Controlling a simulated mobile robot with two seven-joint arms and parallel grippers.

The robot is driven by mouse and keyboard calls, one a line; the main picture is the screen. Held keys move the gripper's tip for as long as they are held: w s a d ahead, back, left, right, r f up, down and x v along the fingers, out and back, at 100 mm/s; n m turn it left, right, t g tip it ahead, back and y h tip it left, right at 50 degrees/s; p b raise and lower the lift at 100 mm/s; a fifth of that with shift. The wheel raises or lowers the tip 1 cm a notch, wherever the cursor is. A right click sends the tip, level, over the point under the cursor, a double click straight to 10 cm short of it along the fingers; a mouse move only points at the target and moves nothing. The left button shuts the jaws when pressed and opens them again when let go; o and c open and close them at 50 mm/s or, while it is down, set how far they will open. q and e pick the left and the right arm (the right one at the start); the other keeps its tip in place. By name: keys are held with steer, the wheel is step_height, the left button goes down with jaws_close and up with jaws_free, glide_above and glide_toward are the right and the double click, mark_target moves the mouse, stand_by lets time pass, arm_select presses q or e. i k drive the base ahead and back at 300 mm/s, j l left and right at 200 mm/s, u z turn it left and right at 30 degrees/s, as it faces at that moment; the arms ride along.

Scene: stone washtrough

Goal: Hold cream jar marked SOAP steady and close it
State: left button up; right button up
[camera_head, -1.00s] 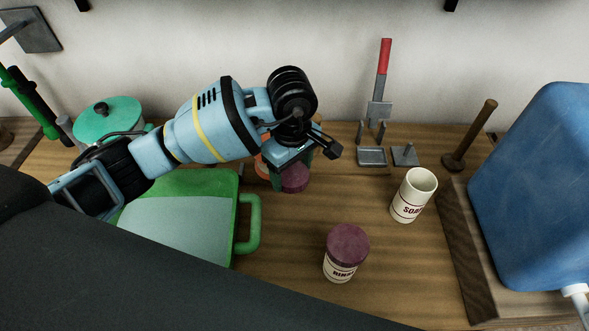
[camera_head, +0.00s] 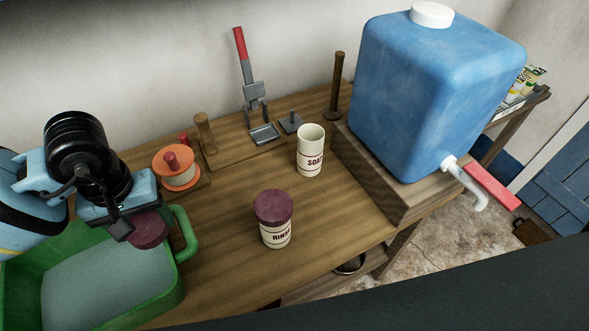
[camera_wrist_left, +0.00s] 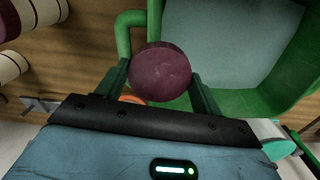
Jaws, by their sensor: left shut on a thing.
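The cream jar marked SOAP (camera_head: 310,160) stands upright on the wooden bench with its mouth uncovered. My left gripper (camera_head: 143,226) is shut on a round purple lid (camera_head: 152,232), left of the jar and well apart from it, above the right end of the green basin. In the left wrist view the lid (camera_wrist_left: 160,70) sits between the two green fingers. A second cream jar (camera_head: 276,234), lettering partly readable as RINS, stands in front of the SOAP jar with a purple lid on. My right gripper is not in view.
A blue water tank (camera_head: 430,95) with a red-handled tap stands on a wooden block right of the jar. The green basin (camera_head: 180,285) and an orange-topped container (camera_head: 178,168) are at left. A red-handled press (camera_head: 252,95) stands behind. Bare bench lies between basin and jars.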

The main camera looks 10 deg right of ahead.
mark_target(310, 136)
steer(key=k+j, duration=0.2)
steer(key=k, duration=0.15)
steer(key=k+j+z, duration=0.1)
steer(key=k, duration=0.25)
steer(key=k+j, duration=0.25)
steer(key=k+j+z, duration=0.05)
steer(key=k, duration=0.05)
